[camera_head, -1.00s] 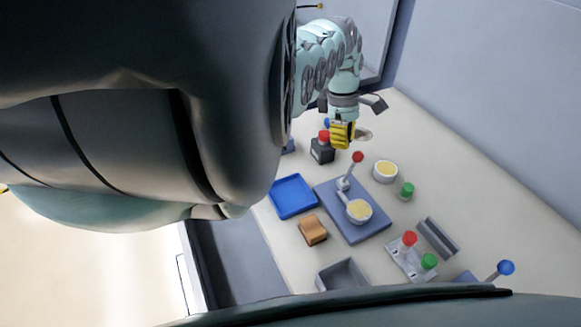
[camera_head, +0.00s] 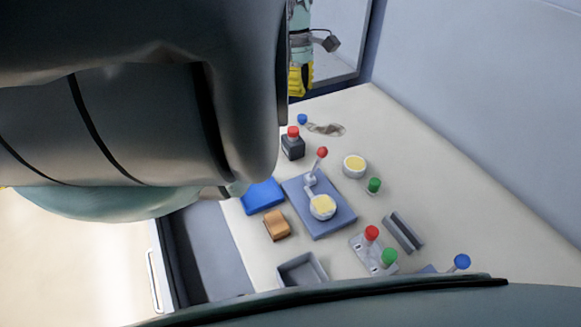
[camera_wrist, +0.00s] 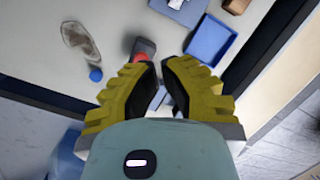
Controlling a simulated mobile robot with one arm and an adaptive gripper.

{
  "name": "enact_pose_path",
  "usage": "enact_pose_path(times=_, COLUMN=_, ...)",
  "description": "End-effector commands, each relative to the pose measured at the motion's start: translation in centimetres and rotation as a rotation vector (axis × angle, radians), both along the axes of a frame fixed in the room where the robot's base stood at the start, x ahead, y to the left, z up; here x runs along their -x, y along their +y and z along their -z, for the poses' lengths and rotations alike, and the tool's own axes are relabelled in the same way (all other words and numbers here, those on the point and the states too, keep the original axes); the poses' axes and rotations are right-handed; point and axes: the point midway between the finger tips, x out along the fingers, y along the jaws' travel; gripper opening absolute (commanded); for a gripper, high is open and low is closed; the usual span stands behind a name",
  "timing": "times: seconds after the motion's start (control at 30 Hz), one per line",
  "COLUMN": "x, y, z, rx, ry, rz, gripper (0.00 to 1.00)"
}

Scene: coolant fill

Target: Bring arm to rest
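My gripper (camera_head: 298,82) is at the upper middle of the head view, partly hidden by my dark arm link. In the wrist view its yellow fingers (camera_wrist: 161,82) are a little apart, with a narrow gap and nothing held between them. It is raised near the back end of the bench.
The bench (camera_head: 415,165) holds a blue tray (camera_head: 262,195), an orange-brown block (camera_head: 277,225), a blue plate (camera_head: 335,222) with a lever and yellow-topped cup, a cloth-like piece (camera_head: 326,129) and a grey open box (camera_head: 301,271). A wall stands at the right.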

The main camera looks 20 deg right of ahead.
Motion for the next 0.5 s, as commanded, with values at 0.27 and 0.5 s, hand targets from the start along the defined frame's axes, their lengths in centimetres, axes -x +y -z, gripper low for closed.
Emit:
enact_pose_path(times=0.27, x=-0.3, y=0.4, z=0.0, rx=0.000, ry=0.000, rz=-0.012, gripper=0.00)
enact_pose_path(times=0.5, x=-2.5, y=-0.2, z=1.8, rx=0.072, ry=-0.095, rz=-0.006, gripper=0.00)
